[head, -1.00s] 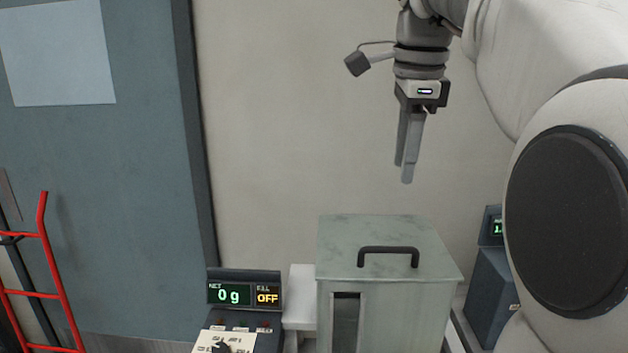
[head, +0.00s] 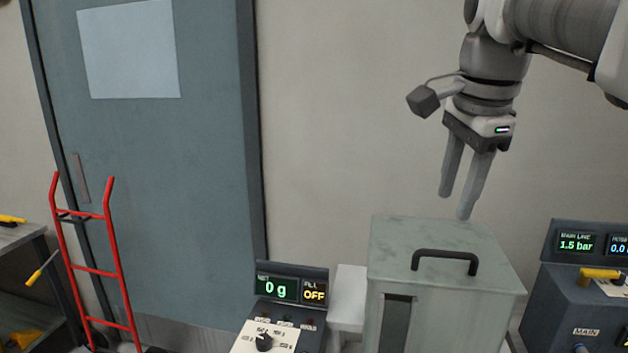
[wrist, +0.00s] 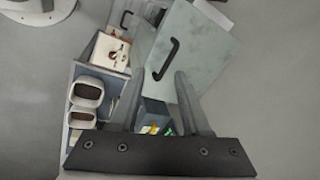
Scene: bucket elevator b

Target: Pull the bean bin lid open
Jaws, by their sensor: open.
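The bean bin (head: 440,315) is a pale grey-green box with a dark window slot in its front. Its flat lid (head: 400,240) is down on top and carries a black arched handle (head: 444,256). My gripper (head: 454,206) is open and empty, pointing down above the back part of the lid, apart from the handle. In the wrist view the handle (wrist: 166,60) lies beyond the fingertips of my gripper (wrist: 155,85), and the lid (wrist: 195,50) fills the upper middle. The lid's hinge is not clear in either view.
A scale console (head: 290,290) reading 0 g and OFF stands left of the bin. A grey panel (head: 580,285) with a 1.5 bar display and yellow lever stands right. A red hand truck (head: 95,270) stands by the blue door (head: 190,190). The wall is behind.

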